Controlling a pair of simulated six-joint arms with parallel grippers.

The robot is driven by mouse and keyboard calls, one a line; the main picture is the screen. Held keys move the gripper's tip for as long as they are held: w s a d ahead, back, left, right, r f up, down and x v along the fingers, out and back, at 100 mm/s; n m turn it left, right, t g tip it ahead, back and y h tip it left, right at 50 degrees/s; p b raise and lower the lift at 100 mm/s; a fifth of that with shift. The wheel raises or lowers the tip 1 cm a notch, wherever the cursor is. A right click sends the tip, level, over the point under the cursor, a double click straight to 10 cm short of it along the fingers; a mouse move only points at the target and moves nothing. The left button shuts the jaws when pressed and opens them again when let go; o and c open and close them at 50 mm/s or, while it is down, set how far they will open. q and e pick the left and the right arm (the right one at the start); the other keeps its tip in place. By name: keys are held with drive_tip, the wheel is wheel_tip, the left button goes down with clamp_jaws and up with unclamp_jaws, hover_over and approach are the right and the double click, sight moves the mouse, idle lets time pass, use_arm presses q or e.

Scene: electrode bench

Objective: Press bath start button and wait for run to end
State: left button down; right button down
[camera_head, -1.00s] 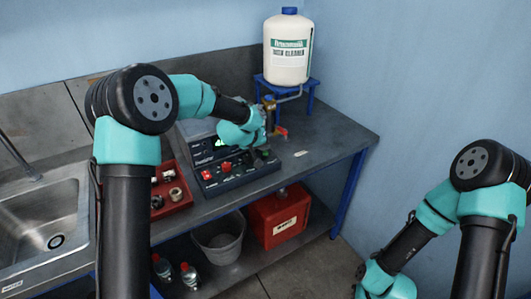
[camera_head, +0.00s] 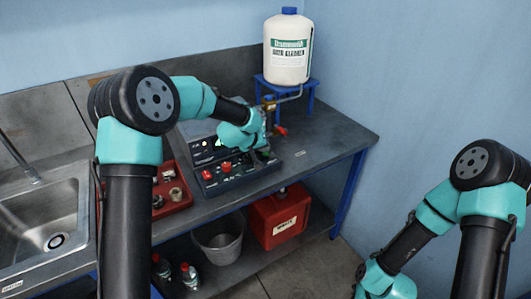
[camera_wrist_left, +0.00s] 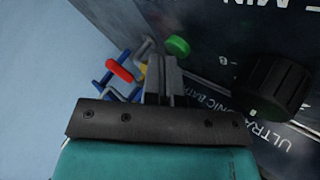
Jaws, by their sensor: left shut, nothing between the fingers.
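The ultrasonic bath (camera_head: 240,178) stands on the bench, its dark control panel facing me. Its panel carries red switches (camera_head: 227,167) and small lit spots (camera_head: 206,143). In the left wrist view its black knob (camera_wrist_left: 273,88) and a round green button (camera_wrist_left: 178,45) show. My left gripper (camera_head: 264,155) is at the right part of the panel. In the wrist view its fingers (camera_wrist_left: 163,72) are together and empty, their tips close to the green button; I cannot tell whether they touch it. My right arm is at the lower right, its gripper out of frame.
A white cleaner bottle (camera_head: 288,50) stands on a blue stand (camera_head: 310,92) with a red-handled tap (camera_head: 281,131). A red tray (camera_head: 176,198) of small parts sits left of the bath, beside the sink (camera_head: 40,215). The bench's right end is clear.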

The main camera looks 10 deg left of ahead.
idle(0.4)
use_arm(q)
drive_tip(key=shift+r, duration=0.85)
drive_tip(key=shift+r, duration=2.5)
